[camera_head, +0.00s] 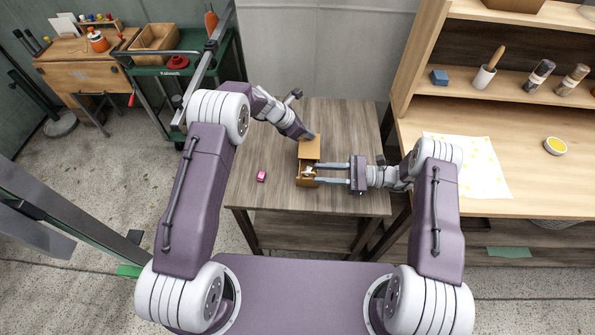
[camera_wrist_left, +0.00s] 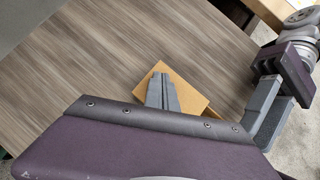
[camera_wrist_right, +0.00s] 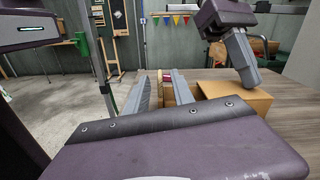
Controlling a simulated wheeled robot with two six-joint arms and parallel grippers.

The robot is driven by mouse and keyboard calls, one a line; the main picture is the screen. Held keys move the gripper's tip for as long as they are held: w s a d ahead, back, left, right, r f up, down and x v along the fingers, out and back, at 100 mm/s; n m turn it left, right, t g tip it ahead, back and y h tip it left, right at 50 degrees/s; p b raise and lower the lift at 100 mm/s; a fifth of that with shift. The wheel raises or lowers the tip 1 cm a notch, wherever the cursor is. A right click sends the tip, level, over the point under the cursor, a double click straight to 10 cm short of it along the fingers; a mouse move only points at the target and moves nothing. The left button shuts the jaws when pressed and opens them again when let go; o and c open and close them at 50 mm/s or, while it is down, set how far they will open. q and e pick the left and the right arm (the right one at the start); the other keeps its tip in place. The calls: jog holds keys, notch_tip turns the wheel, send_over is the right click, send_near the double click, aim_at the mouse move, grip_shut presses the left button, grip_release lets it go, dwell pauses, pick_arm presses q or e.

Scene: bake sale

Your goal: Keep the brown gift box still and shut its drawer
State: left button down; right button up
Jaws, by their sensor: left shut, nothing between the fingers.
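The brown gift box (camera_head: 309,149) stands on the grey wooden table, and its top shows in the left wrist view (camera_wrist_left: 188,88). Its drawer (camera_head: 305,184) is pulled out toward me, with something pale inside. My left gripper (camera_head: 311,136) is shut and empty, its fingertips at the far part of the box top; I cannot tell whether they touch. It also shows in the left wrist view (camera_wrist_left: 160,78). My right gripper (camera_head: 319,173) is open at the drawer's right side, fingers pointing left. In the right wrist view (camera_wrist_right: 160,80), the box (camera_wrist_right: 240,98) is right of the fingers.
A small pink object (camera_head: 261,175) lies on the table (camera_head: 265,135) left of the drawer. A wooden shelf unit (camera_head: 480,120) with jars and a paper sheet (camera_head: 480,170) stands to the right. The table's front edge is close to the drawer; its left part is mostly clear.

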aim_at(302, 172)
jog(key=a, duration=0.7)
jog(key=shift+a, duration=0.4)
grip_shut()
dwell(0.8)
